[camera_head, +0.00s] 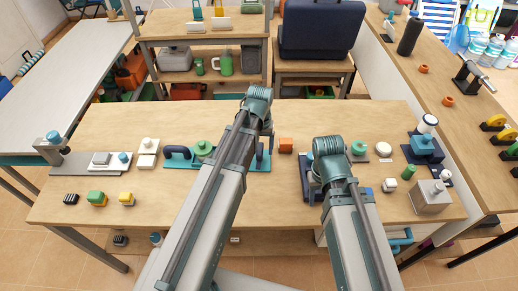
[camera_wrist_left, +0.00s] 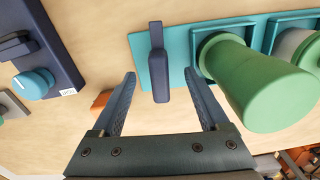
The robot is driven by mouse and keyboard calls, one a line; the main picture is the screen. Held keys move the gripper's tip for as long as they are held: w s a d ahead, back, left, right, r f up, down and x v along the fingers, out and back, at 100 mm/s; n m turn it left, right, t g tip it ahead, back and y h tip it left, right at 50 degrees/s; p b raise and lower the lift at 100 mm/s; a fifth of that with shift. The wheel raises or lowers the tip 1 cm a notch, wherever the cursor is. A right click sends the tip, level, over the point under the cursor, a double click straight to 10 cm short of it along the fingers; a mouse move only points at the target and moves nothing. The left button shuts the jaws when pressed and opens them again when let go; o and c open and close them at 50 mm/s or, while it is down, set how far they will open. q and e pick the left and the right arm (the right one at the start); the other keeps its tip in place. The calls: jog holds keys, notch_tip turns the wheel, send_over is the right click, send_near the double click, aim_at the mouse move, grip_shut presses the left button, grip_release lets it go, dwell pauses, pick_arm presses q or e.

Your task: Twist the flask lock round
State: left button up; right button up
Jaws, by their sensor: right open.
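A teal board (camera_wrist_left: 140,48) carries a dark navy upright lever (camera_wrist_left: 158,65), which looks like the flask lock. Beside the lever a green flask (camera_wrist_left: 262,90) stands in a square teal holder. My left gripper (camera_wrist_left: 160,75) is open, with one finger on each side of the lever; gaps show between both fingers and the lever. In the head view the board (camera_head: 180,165) lies mid-table, its middle hidden by my left arm. My right gripper (camera_head: 316,190) is over a navy board (camera_head: 305,172) to the right; its fingers are mostly hidden by my arm.
An orange block (camera_head: 285,145) stands between the two boards and shows behind a left finger in the wrist view (camera_wrist_left: 101,101). A teal knob (camera_wrist_left: 34,84) sits on the navy board. Several small blocks lie on the table's left. Bare wood (camera_head: 330,112) runs along the back.

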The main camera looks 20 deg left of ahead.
pick_arm(q)
notch_tip(320, 180, up, 7)
jog(key=p, duration=0.7)
jog(key=shift+r, duration=0.1)
pick_arm(e)
notch_tip(320, 180, up, 7)
pick_arm(q)
jog(key=shift+d, duration=0.1)
jog(key=s+d+m+y, duration=0.1)
jog(key=s+d+m, duration=0.4)
jog(key=s+d, duration=0.5)
jog(key=s, duration=0.4)
jog(key=shift+s+d+m, duration=0.15)
jog(key=shift+m, duration=0.15)
